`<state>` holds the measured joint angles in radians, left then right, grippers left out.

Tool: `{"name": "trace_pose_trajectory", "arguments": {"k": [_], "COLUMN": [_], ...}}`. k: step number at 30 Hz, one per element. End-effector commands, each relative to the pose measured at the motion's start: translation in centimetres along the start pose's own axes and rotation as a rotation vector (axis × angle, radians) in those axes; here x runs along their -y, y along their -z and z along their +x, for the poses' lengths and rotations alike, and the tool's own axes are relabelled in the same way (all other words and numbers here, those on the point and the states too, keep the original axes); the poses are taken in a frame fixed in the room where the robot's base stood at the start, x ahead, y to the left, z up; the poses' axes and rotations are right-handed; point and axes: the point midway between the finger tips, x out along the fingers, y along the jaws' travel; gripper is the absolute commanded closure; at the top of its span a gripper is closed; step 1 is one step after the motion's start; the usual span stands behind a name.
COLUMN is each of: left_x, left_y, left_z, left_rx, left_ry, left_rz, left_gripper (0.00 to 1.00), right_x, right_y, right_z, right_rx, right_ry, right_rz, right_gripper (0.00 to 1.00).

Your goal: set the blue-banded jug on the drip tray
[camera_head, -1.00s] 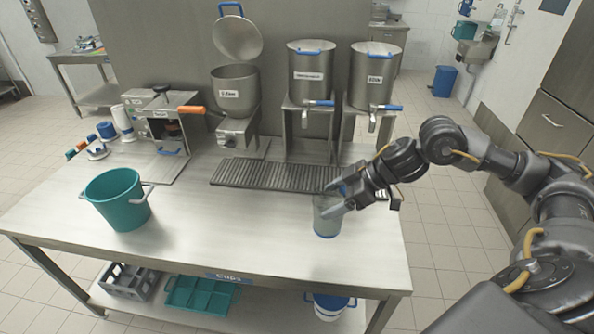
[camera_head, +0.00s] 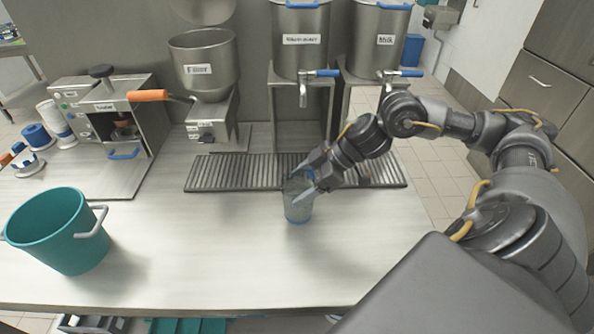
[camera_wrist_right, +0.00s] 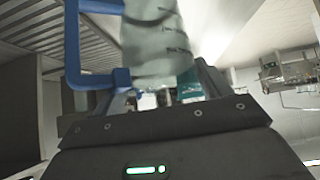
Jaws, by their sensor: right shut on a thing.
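The clear jug (camera_head: 298,207) with a blue band at its base is upright in the head view, just in front of the drip tray. My right gripper (camera_head: 304,186) is shut on it near its upper part. In the right wrist view the jug's clear body (camera_wrist_right: 156,42) with markings and its blue handle (camera_wrist_right: 88,80) show close up. I cannot tell whether its base touches the table. The ribbed metal drip tray (camera_head: 232,172) lies under the taps; my right arm covers part of it. My left gripper is out of view.
A teal bucket (camera_head: 58,235) stands at the front left. A sealer-like machine (camera_head: 120,130) and spools (camera_head: 40,135) are at the back left. The filler hopper (camera_head: 203,65) and two tapped urns (camera_head: 301,45) rise behind the tray. The table's front middle is clear.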

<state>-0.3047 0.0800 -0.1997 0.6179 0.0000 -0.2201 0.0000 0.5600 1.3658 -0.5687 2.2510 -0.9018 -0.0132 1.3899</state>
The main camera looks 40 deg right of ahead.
Motion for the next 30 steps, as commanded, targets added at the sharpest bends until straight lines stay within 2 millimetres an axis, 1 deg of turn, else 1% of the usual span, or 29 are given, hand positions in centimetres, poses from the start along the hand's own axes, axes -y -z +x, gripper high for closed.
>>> {"name": "trace_pose_trajectory", "arguments": {"k": [2,5,8,15,18,21,25,30], "left_x": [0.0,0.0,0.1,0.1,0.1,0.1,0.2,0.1], "left_y": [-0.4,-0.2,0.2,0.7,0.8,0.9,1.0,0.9], "left_z": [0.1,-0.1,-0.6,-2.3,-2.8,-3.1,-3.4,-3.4], "left_rx": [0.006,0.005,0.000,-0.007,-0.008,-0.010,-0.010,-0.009], "left_ry": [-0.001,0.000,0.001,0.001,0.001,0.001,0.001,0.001], "left_rz": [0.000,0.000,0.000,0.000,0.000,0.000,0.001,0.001], "left_gripper": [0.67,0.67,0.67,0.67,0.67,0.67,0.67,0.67], "right_x": [0.0,-0.6,-2.2,-8.8,-11.2,-12.9,-14.1,-14.5], "right_y": [0.0,0.2,0.3,0.5,0.4,0.3,0.1,0.0], "right_z": [0.1,0.0,-0.1,-0.2,-0.2,-0.1,0.0,0.1], "right_rx": [-0.002,-0.002,-0.003,-0.006,-0.005,-0.004,-0.002,-0.001], "right_ry": [0.000,-0.002,-0.003,-0.005,-0.004,-0.002,-0.002,-0.001], "right_rz": [-0.001,0.000,0.003,0.007,0.004,0.003,0.002,0.000], "right_gripper": [0.76,0.76,0.76,0.76,0.76,0.76,0.76,0.76]}}
